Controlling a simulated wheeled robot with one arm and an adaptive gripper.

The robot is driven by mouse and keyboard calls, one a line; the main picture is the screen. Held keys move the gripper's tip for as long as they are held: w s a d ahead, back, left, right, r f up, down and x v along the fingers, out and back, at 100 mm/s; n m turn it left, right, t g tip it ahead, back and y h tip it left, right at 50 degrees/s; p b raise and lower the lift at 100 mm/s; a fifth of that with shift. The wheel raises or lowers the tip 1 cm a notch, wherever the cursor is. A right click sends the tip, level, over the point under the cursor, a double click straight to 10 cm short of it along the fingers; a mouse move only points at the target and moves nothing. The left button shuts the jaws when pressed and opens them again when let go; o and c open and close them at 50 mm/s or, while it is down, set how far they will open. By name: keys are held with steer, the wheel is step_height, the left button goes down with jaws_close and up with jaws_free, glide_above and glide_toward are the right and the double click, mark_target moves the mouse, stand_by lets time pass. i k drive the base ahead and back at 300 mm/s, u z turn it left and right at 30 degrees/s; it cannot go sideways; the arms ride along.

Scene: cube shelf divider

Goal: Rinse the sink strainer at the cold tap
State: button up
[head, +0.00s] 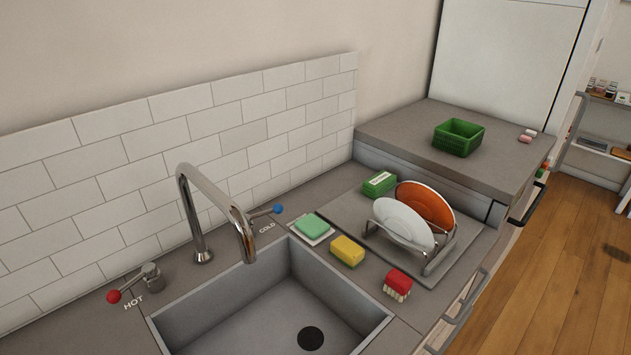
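The sink (250,312) is an empty grey basin with a dark round drain (310,338) in its floor. I cannot tell whether the dark round is an open hole or a strainer seated in it. A chrome tap spout (214,200) arches over the basin; no water shows from it. The cold handle has a blue knob (278,209) beside the word COLD, right of the spout. The hot handle has a red knob (114,296) beside the word HOT, at the left. No separate strainer is seen. My gripper is not in view.
A green sponge (312,228) on a white dish, a yellow sponge (347,250) and a red brush (397,284) sit right of the sink. A rack holds a white plate (402,222) and an orange plate (428,205). A green basket (458,137) stands on the higher counter.

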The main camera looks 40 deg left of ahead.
mark_target(277, 208)
steer(key=i, duration=1.25)
steer(key=u, duration=3.1)
